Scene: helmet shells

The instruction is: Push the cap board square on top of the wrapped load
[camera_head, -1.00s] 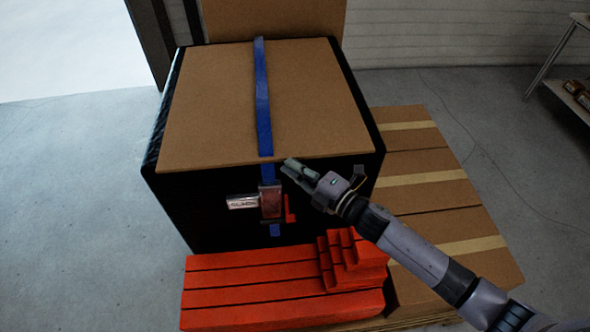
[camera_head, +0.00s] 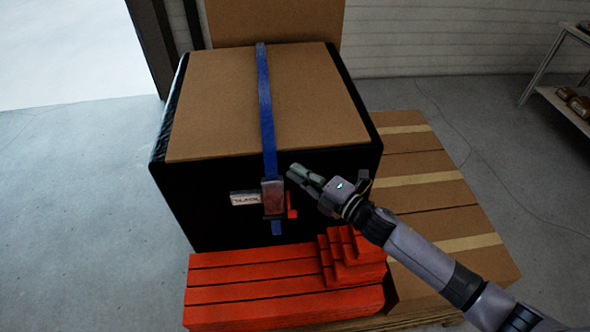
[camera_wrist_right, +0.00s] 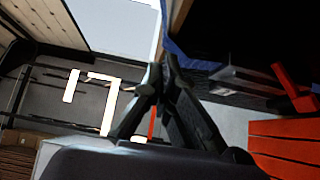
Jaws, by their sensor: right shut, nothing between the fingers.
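The cap board (camera_head: 225,105), a flat brown sheet, lies on top of the black wrapped load (camera_head: 215,215). Black shows beside the board, with a wider strip at its front right corner than at its left. A blue strap (camera_head: 265,100) runs over the board to a buckle (camera_head: 273,198) on the load's front face. My right gripper (camera_head: 293,171) is shut and empty, just below the board's front edge and right of the strap. Its fingers also show in the right wrist view (camera_wrist_right: 158,80), near the strap (camera_wrist_right: 185,58). Contact cannot be told. My left gripper is out of view.
Red-orange blocks (camera_head: 230,305) lie in front of the load, with a smaller stepped stack (camera_head: 350,257) at their right. Taped cartons (camera_head: 420,195) lie to the right. A brown panel (camera_head: 275,20) stands behind. A shelf (camera_head: 560,100) is far right; floor at left is clear.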

